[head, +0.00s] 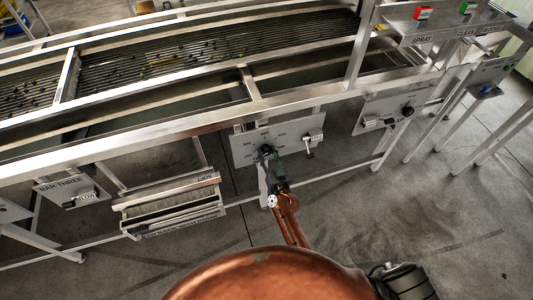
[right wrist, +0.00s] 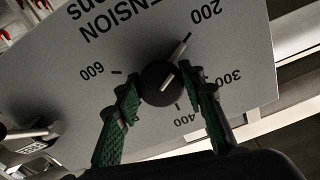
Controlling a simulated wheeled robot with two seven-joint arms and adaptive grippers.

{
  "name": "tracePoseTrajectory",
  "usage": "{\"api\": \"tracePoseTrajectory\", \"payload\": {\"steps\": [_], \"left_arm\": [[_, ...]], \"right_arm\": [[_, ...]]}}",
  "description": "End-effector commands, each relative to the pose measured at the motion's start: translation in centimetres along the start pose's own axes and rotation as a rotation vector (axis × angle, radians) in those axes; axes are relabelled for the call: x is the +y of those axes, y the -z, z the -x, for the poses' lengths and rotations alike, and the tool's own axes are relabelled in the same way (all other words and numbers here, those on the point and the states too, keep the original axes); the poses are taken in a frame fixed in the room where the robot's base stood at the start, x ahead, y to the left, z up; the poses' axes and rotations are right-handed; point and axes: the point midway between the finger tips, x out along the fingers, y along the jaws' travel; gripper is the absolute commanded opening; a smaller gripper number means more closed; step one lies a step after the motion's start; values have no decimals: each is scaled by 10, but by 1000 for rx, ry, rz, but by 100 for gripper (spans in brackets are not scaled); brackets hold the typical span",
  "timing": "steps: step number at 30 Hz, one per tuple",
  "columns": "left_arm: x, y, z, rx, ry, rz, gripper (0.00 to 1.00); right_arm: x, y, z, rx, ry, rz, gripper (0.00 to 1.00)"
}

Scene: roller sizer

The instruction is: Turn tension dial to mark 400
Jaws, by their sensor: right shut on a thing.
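The tension dial (right wrist: 161,85) is a round black knob on a grey panel (right wrist: 60,85), seen upside down in the right wrist view. Marks 200, 300, 400 and 600 ring it. Its white line points up and right, roughly toward the 200 mark (right wrist: 205,14); the 400 mark (right wrist: 188,116) lies below it. My right gripper (right wrist: 162,82) has its green-padded fingers on either side of the dial, shut on it. In the head view my right gripper (head: 268,157) reaches the panel and largely covers the dial. My left gripper is not in view.
A lever (head: 309,152) sits on the same panel, right of the dial. Another panel (head: 390,112) with a black knob is further right. The metal frame rail (head: 200,130) runs above the dial panel.

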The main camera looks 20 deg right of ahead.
Motion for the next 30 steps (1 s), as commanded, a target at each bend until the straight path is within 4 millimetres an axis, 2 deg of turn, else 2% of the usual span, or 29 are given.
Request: {"api": "tracePoseTrajectory", "payload": {"steps": [5,6,7,17,30], "left_arm": [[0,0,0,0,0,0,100],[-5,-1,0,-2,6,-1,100],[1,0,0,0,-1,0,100],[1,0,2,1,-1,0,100],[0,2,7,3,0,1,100]], "right_arm": [[0,0,0,0,0,0,14],[-7,-2,0,-1,0,-3,12],[-4,-1,0,0,0,-1,12],[-2,0,0,-1,2,-67,12],[-2,1,0,-2,2,-422,12]]}}
